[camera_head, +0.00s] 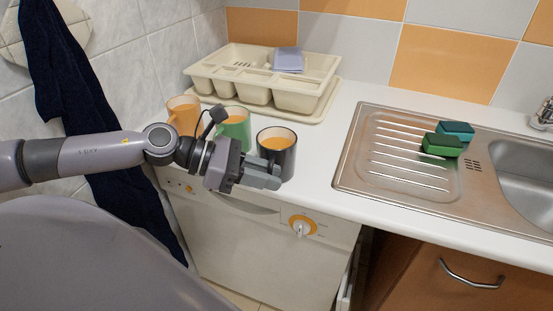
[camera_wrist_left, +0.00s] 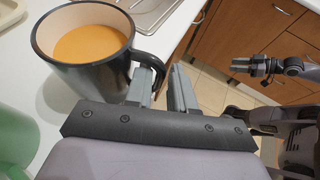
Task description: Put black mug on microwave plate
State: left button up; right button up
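The black mug (camera_head: 276,158) stands upright on the white counter near its front edge, full of an orange-brown drink. It fills the upper left of the left wrist view (camera_wrist_left: 84,62), its handle (camera_wrist_left: 152,68) turned towards my gripper. My left gripper (camera_head: 266,177) is at the mug's front side. In the wrist view its two fingers (camera_wrist_left: 163,88) are apart, with the handle at the gap between them; I cannot tell whether they touch it. My right gripper (camera_wrist_left: 240,66) shows small at the right of the wrist view, away from the mug. No microwave or plate is in view.
A green mug (camera_head: 236,127) and an orange mug (camera_head: 184,116) stand left of the black mug. A cream cutlery tray (camera_head: 262,92) is behind them. A steel sink (camera_head: 395,150) with sponges (camera_head: 441,145) is at right. A dark towel (camera_head: 75,90) hangs at left.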

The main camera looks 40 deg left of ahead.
pick_arm(q)
jog(key=shift+x, duration=1.45)
grip_shut()
jog(key=shift+r, duration=0.1)
dwell(0.5)
